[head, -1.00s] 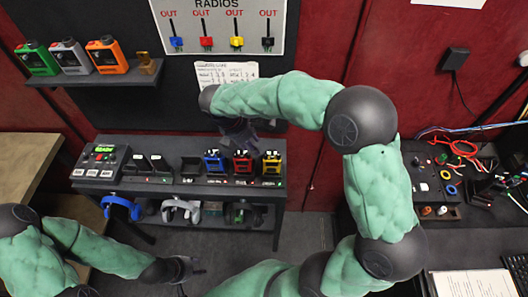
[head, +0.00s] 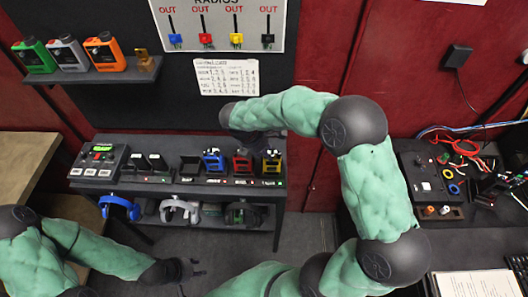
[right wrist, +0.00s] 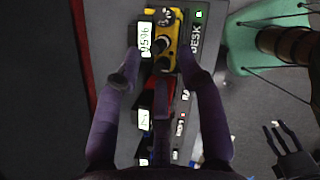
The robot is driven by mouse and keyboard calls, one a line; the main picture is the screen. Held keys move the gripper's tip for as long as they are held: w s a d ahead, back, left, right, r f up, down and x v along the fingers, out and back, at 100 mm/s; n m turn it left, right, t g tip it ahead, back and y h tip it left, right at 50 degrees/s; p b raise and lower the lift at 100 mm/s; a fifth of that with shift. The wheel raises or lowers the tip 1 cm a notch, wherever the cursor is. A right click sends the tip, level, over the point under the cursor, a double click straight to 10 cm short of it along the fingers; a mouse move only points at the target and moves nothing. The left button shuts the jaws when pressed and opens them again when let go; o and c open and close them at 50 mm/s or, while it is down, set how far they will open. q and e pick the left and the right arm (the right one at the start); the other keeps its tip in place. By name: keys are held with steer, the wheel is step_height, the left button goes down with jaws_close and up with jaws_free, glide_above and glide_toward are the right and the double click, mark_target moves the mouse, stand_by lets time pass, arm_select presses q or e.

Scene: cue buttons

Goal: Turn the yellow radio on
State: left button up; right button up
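The yellow radio (head: 271,163) stands in its slot at the right end of the radio row on the shelf desk. In the right wrist view, the yellow radio (right wrist: 164,38) shows two dark knobs on its face, with a lit number display beside it. My right gripper (right wrist: 156,68) is open, its purple fingers spread on both sides of the yellow radio's lower end; I cannot tell contact. In the head view it is mostly hidden by its own wrist. My left gripper (head: 190,269) is open and empty, low in front of the desk.
A red radio (head: 241,163) and a blue radio (head: 213,160) stand left of the yellow one. Headsets (head: 180,209) hang below. More radios (head: 68,55) sit on a wall shelf.

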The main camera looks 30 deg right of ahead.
jaws_close()
steer(key=shift+m+g+p, duration=0.3)
steer(key=shift+m, duration=0.5)
